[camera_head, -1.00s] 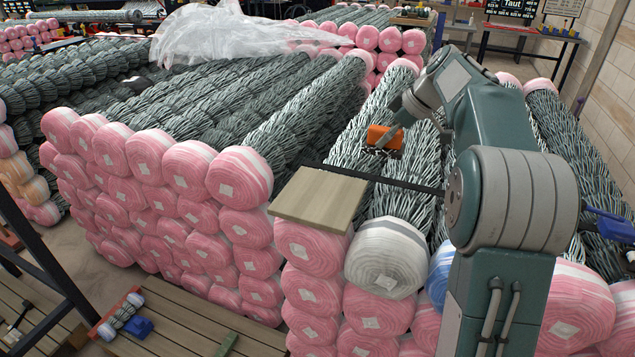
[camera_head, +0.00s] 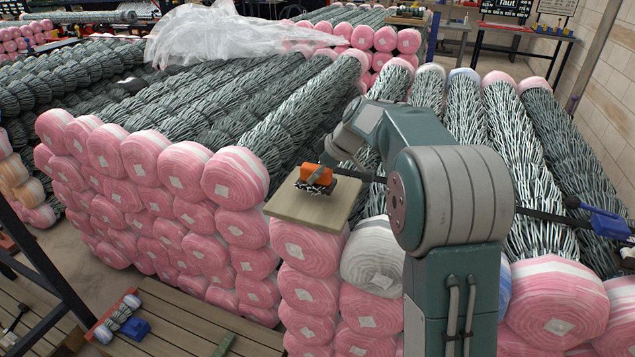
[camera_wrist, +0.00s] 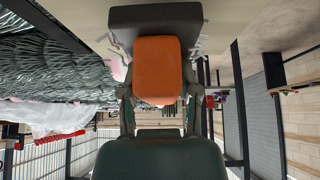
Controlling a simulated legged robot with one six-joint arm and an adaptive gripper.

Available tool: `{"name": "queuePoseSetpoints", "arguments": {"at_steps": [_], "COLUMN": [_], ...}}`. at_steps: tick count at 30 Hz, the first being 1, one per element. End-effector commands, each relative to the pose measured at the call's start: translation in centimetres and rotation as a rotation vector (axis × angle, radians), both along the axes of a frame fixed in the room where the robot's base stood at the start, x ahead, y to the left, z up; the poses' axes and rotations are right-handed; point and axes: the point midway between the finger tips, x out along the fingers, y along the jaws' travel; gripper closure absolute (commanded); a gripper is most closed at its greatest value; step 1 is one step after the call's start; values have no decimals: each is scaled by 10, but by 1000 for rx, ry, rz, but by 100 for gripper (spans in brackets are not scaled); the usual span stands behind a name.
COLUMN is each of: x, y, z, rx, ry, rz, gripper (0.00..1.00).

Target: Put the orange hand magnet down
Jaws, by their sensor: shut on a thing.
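The orange hand magnet (camera_head: 316,176) is over the pale wooden board (camera_head: 290,207), with dark and silvery bits clustered at its underside. Whether those bits touch the board is hard to tell. My gripper (camera_head: 320,173) is shut on the magnet, reaching it from the right. In the wrist view the orange magnet body (camera_wrist: 158,72) sits between the two fingers of my gripper (camera_wrist: 158,100). Its dark base (camera_wrist: 155,22) faces a pale surface, with metal bits sticking out at its sides.
The board rests on top of the pink-wrapped mesh rolls (camera_head: 308,250), at the front end of the stack. Dark mesh rolls (camera_head: 290,110) lie behind it. A dark bar with a blue end (camera_head: 605,222) crosses the rolls at right. Clear plastic sheeting (camera_head: 225,35) lies at the back.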

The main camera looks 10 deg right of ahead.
Motion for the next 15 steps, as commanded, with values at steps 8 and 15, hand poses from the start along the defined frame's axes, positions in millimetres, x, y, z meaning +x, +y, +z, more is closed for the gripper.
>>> {"name": "queuePoseSetpoints", "arguments": {"at_steps": [8, 15], "x": [0, 0], "y": [-2, -2], "z": [-26, -27], "rx": [-1, 0], "ry": [-1, 0], "rz": [-1, -1], "gripper": [100, 100]}}
